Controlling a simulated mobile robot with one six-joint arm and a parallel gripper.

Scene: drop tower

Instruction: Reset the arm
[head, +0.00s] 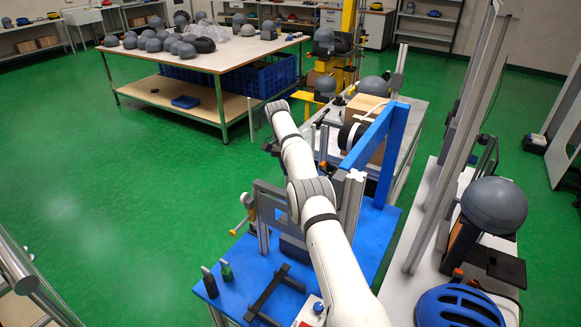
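My white arm rises from the bottom middle of the head view and reaches away over the blue bench (238,268). Its far end is near the back edge of that bench. A small dark part (269,147) shows just left of the arm near its far end and may be my gripper. The fingers cannot be made out, so whether it is open, shut or holding something is hidden.
A grey-framed fixture (268,212) and a blue upright frame (384,135) stand close beside my arm. At right are tall metal posts (452,150), a grey dome (494,205) and a blue helmet (458,306). A table (225,60) with several helmets stands behind. Green floor at left is clear.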

